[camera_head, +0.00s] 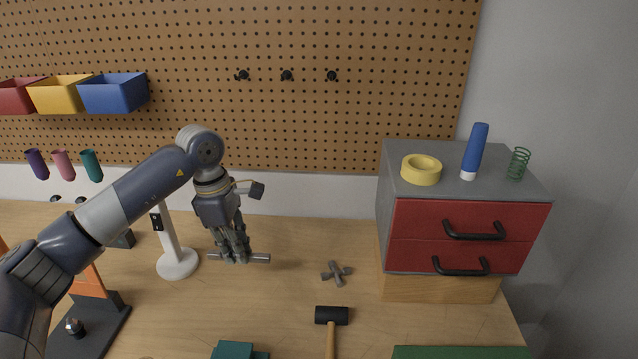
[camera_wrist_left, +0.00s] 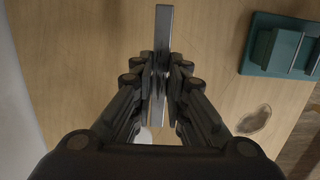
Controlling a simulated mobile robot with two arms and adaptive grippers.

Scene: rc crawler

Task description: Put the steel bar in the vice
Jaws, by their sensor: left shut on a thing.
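The steel bar (camera_head: 259,258) is a short grey bar, lying level in the head view just above or on the wooden bench. My left gripper (camera_head: 236,259) is shut on it, and the bar sticks out on the right. In the left wrist view the bar (camera_wrist_left: 163,30) runs between the fingers of the left gripper (camera_wrist_left: 161,85) and out past them. The teal vice (camera_head: 235,350) is cut off by the bottom edge of the head view. In the left wrist view the vice (camera_wrist_left: 285,48) is at the upper right, apart from the bar. My right gripper is not in view.
A grey cross-shaped part (camera_head: 336,273) and a black-headed mallet (camera_head: 331,317) lie right of the gripper. A white stand (camera_head: 176,262) is close on its left. A red drawer cabinet (camera_head: 460,225) stands at the right. The bench between gripper and vice looks clear.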

